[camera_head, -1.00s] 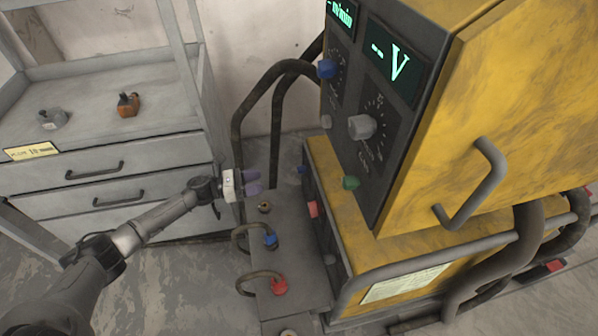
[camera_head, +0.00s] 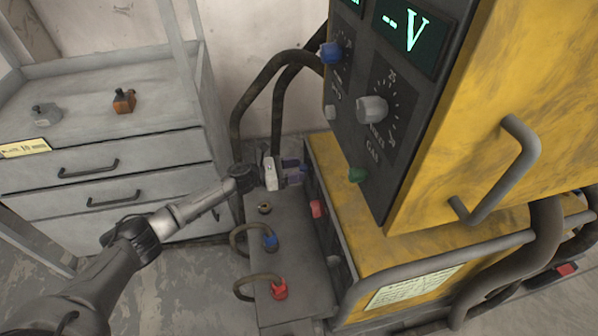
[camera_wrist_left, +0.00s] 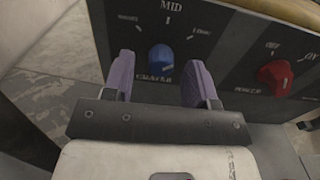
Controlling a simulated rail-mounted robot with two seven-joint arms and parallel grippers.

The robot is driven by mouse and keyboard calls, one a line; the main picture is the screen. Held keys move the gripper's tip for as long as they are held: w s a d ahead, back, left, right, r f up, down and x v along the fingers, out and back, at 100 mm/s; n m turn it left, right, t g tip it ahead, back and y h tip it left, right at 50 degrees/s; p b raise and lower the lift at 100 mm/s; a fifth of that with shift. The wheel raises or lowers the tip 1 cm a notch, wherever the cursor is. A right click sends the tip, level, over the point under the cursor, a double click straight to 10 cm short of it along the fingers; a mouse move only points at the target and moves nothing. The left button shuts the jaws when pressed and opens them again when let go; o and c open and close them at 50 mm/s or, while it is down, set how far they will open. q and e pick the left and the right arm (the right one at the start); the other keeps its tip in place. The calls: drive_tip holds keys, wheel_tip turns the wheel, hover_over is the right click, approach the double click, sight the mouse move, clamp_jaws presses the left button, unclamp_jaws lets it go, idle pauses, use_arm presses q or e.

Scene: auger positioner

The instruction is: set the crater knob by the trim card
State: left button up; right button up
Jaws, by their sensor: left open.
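The blue crater knob (camera_wrist_left: 160,58) is on the dark lower panel in the left wrist view, above the word CRATER. MID stands above it, with a smaller label on each side; its pointer is too unclear to read. My left gripper (camera_head: 298,173) is open, its purple fingers facing the panel. In the left wrist view my left gripper (camera_wrist_left: 160,75) has one finger each side of the knob, apart from it. In the head view the gripper hides the knob. A yellow card (camera_head: 24,148) on the cabinet and a printed sheet (camera_head: 413,286) on the machine show; which is the trim card is unclear.
A red power knob (camera_wrist_left: 275,75) is right of the crater knob; it also shows in the head view (camera_head: 318,208). Blue (camera_head: 270,242) and red (camera_head: 279,289) cable plugs sit below my left gripper. Thick hoses (camera_head: 262,95) rise behind. A guard rail (camera_head: 430,255) crosses the machine's front.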

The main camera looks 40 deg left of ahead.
use_arm(q)
drive_tip(key=shift+w+d, duration=0.45)
drive_tip(key=shift+w, duration=0.05)
drive_tip(key=c, duration=0.9)
